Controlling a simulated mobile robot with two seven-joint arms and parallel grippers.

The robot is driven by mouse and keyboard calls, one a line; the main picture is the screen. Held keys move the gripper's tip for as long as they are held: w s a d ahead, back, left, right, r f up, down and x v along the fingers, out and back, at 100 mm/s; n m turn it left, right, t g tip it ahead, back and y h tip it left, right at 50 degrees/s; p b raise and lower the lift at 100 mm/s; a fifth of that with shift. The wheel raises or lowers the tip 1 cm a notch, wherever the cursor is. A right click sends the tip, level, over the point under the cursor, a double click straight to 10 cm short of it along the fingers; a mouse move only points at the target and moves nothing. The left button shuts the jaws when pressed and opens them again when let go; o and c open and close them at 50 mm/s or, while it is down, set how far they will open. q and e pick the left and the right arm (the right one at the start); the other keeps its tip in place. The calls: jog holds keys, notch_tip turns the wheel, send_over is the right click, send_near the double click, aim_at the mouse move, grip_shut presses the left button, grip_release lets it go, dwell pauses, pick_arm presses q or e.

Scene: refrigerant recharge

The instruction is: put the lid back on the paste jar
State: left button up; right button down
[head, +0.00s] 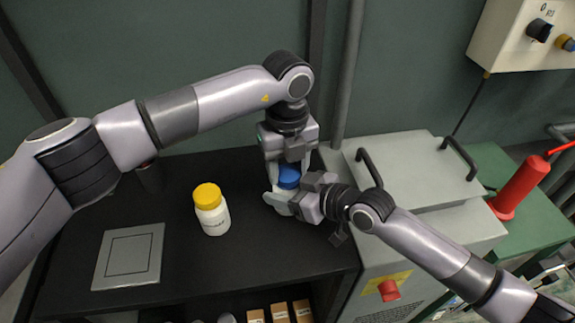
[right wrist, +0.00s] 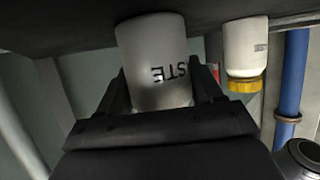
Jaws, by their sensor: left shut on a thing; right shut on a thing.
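The paste jar (right wrist: 152,62) is white, and part of its lettering shows upside down in the right wrist view. In the head view the jar stands at the right part of the black tabletop, largely covered by my grippers. My right gripper (head: 296,200) is shut around its body from the right. The blue lid (head: 289,178) is right above the jar. My left gripper (head: 289,166) comes down from above and is shut on the lid. I cannot tell whether the lid is seated on the rim or just over it.
A white bottle with a yellow cap (head: 211,213) stands left of the jar. A grey square plate (head: 129,257) lies on the black tabletop (head: 185,275) at front left. A grey machine with black handles (head: 425,180) stands close at the right. The tabletop's front middle is clear.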

pick_arm(q)
jog(key=shift+m, duration=0.4)
jog(key=o, duration=1.2)
jog(key=shift+c, duration=0.2)
jog(key=shift+r, duration=2.3)
jog(key=shift+c, duration=0.3)
